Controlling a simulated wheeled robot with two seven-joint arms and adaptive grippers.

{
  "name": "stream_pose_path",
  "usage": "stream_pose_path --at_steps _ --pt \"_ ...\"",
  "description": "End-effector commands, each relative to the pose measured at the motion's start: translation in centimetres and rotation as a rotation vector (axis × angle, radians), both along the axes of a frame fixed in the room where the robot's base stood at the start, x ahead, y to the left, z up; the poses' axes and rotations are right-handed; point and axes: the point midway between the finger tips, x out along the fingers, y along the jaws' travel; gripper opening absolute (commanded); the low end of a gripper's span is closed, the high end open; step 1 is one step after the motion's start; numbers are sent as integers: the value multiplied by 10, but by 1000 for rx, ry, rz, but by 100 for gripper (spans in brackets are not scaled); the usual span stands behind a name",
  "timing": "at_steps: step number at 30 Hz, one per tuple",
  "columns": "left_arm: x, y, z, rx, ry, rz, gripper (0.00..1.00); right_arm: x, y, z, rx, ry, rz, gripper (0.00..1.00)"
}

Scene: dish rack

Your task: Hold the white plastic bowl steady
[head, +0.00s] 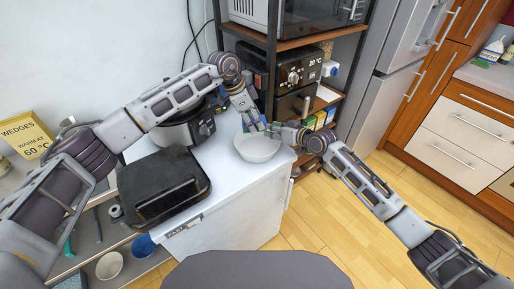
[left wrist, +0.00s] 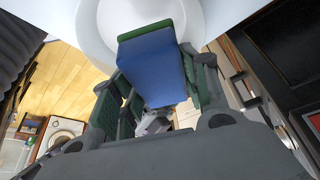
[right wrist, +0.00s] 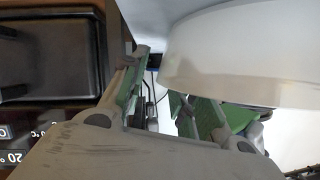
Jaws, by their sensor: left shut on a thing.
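The white plastic bowl (head: 258,150) stands upright on the white counter near its right edge. My left gripper (head: 251,121) is shut on a blue sponge with a green layer (left wrist: 152,62), at the bowl's far side. In the left wrist view the sponge overlaps the white bowl (left wrist: 92,32); I cannot tell whether they touch. My right gripper (head: 279,129) is at the bowl's far right rim. In the right wrist view its green-padded fingers (right wrist: 160,88) are apart, and the bowl's wall (right wrist: 235,55) hides part of one finger. The sponge's far end is hidden.
A black grill (head: 165,185) sits on the counter (head: 222,185) left of the bowl, with a silver cooker (head: 180,130) behind it. A dark shelf rack (head: 300,45) with appliances stands behind my grippers. The wooden floor (head: 325,215) to the right is clear.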

Motion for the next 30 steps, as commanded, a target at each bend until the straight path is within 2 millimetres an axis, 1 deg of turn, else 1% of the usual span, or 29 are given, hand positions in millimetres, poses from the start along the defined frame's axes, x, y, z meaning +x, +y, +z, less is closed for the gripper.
stream_pose_path --at_steps 5,11,17,30 --pt "0 0 0 0 0 0 7 -1 -1 0 0 0 0 30" --pt "0 0 0 0 0 0 7 -7 -8 3 -2 0 0 30" --pt "0 0 0 0 0 0 7 -20 -18 10 -1 1 -1 30" --pt "0 0 0 0 0 0 7 -51 -48 27 -1 0 -2 30"
